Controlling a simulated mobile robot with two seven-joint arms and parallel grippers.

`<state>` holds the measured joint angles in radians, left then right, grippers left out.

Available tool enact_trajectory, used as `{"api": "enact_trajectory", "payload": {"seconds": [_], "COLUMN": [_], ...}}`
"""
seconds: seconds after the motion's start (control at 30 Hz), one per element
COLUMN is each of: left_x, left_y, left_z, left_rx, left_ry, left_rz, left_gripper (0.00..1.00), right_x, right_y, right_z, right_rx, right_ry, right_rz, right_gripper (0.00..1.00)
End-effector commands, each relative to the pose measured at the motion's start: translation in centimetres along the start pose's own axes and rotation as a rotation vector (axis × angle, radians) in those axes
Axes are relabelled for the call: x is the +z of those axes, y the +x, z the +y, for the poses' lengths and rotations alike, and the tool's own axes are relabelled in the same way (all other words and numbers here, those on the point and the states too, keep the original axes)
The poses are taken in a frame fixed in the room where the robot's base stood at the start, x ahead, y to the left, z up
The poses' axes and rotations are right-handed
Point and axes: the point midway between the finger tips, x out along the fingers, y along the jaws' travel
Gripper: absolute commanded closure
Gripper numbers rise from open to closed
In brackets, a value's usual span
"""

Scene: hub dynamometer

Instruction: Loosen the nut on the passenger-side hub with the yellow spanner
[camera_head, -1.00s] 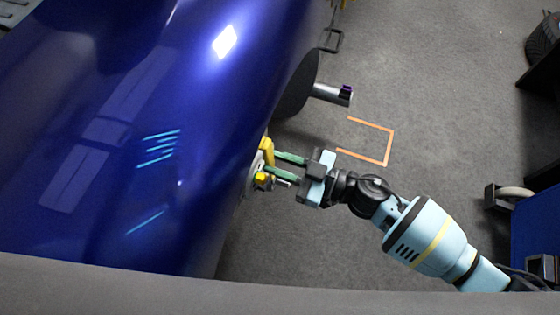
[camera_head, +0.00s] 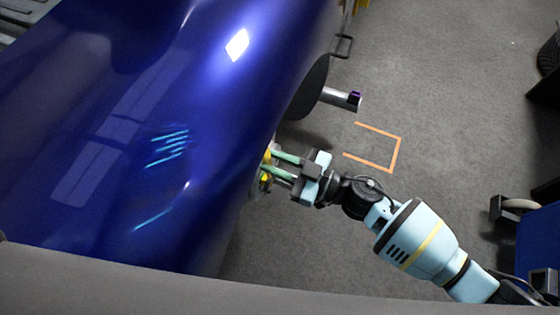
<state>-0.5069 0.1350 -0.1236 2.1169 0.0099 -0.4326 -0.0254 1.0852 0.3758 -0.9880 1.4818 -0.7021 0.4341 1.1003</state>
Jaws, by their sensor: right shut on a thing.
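The yellow spanner (camera_head: 266,157) shows as a small yellow part at the side of the blue car body (camera_head: 130,120). My right gripper (camera_head: 272,166) is shut on it, its green fingers reaching left toward the car. The spanner is at the hub (camera_head: 259,181), which is mostly hidden by the car body and the fingers. The nut cannot be made out, so I cannot tell how the spanner sits on it. My left gripper is not in view.
A silver cylinder (camera_head: 340,98) juts from the car above my gripper. An orange bracket marking (camera_head: 395,152) lies on the clear grey floor. A blue cart (camera_head: 540,245) with a caster (camera_head: 517,207) stands at the right.

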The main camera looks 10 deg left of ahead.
Motion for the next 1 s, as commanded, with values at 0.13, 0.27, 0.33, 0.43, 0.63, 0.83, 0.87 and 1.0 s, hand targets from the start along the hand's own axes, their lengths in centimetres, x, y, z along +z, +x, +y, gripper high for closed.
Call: {"api": "enact_trajectory", "payload": {"seconds": [0.13, 0.27, 0.33, 0.43, 0.63, 0.83, 0.87, 1.0], "left_x": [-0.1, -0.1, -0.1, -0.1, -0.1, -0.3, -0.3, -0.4], "left_y": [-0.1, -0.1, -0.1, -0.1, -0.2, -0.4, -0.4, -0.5], "left_z": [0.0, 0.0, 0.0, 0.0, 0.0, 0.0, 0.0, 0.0], "left_rx": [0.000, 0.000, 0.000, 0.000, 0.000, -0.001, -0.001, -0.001], "left_ry": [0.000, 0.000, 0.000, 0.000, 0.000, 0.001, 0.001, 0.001], "left_rz": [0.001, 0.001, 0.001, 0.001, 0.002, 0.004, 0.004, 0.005], "left_gripper": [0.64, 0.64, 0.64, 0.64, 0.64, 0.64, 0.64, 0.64], "right_x": [-0.2, -0.1, -0.1, -0.1, -0.1, 0.2, 0.2, 0.4], "right_y": [0.6, 0.8, 0.8, 0.8, 0.8, 0.7, 0.7, 0.7], "right_z": [0.0, 0.0, 0.0, 0.0, -0.6, -2.5, -2.8, -3.5], "right_rx": [-0.001, -0.001, -0.001, -0.001, -0.001, 0.000, 0.000, 0.000], "right_ry": [-0.001, -0.002, -0.002, -0.001, -0.029, -0.155, -0.172, -0.224], "right_rz": [0.003, 0.002, 0.002, 0.002, 0.003, 0.002, 0.002, 0.000], "right_gripper": [1.00, 1.00, 1.00, 1.00, 1.00, 1.00, 1.00, 1.00]}}
